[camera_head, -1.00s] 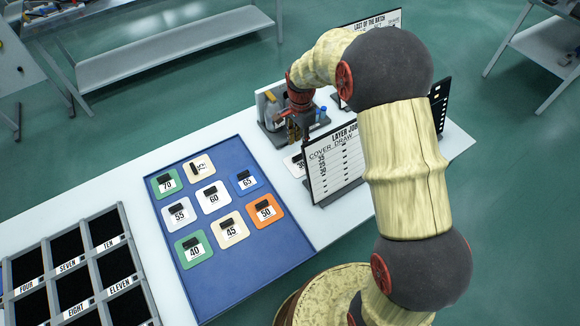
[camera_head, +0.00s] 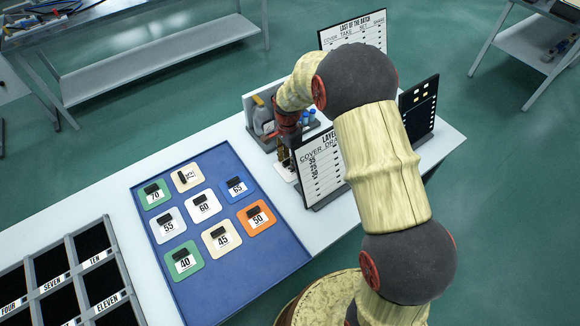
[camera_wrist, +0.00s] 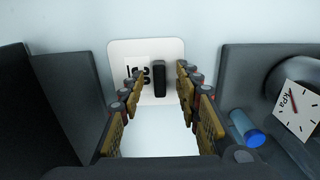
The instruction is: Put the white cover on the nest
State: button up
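My gripper (camera_wrist: 160,84) is open. Its fingers stand apart on either side of the black handle of a pale, rounded square cover (camera_wrist: 120,58), and do not touch it. The cover bears a number label that I cannot read surely. In the head view my gripper (camera_head: 284,150) is low over the white table, beside the sign boards, and the cover (camera_head: 287,176) is partly hidden. Other handled covers lie on the blue tray, including a white one marked 60 (camera_head: 204,205) and a greyish one marked 55 (camera_head: 168,225). I cannot make out the nest surely.
The blue tray (camera_head: 240,289) lies left of the gripper, and a grey compartment rack (camera_head: 68,262) further left. Boards (camera_head: 318,167) stand close right. A gauge (camera_wrist: 297,108) and blue-capped bottle (camera_wrist: 247,128) sit right in the wrist view. Dark walls flank the gripper.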

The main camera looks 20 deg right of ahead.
jog(key=shift+c, duration=0.7)
grip_shut()
jog(key=shift+r, duration=0.1)
